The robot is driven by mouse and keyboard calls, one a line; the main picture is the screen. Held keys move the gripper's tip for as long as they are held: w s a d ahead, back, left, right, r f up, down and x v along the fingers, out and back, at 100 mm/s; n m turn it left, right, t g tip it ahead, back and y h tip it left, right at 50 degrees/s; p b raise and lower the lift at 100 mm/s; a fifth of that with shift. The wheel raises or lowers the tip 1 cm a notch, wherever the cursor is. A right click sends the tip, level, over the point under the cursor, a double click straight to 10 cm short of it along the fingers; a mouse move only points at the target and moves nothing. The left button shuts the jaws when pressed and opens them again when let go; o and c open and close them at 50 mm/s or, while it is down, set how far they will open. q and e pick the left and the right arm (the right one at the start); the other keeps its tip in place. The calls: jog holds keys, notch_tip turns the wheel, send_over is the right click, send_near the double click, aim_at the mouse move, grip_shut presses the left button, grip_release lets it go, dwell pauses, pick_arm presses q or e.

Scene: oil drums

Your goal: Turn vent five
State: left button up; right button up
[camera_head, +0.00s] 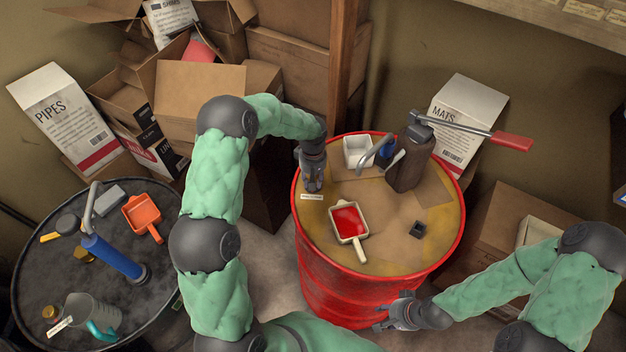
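A red drum (325,268) with a worn tan top stands right of centre. No vent marked five can be read in this view. A small white label (312,197) lies on the drum top near its left rim; its text is too small to read. My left gripper (312,187) points down just above this label, inside the rim. Its fingertips are partly hidden, and whether it holds anything cannot be told. A small black square part (418,229) sits on the right side of the drum top. My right gripper (388,312) is open and empty beside the drum's lower front right side.
The drum top holds a scoop with red contents (348,222), a white container (358,151), a blue-and-grey tool (377,150) and a dark pump (411,160) with a red-handled lever (511,141). A black drum (165,270) with tools stands left. Cardboard boxes (200,100) fill the back.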

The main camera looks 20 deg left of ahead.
pick_arm(q)
jog(key=m, duration=0.3)
jog(key=shift+m, duration=0.3)
jog(key=m, duration=0.3)
jog(key=shift+w+m, duration=0.1)
jog(key=shift+m, duration=0.2)
jog(key=m, duration=0.3)
jog(key=shift+m, duration=2.4)
jog(key=o, duration=1.2)
jog(key=shift+c, duration=0.2)
notch_tip(320, 180, up, 12)
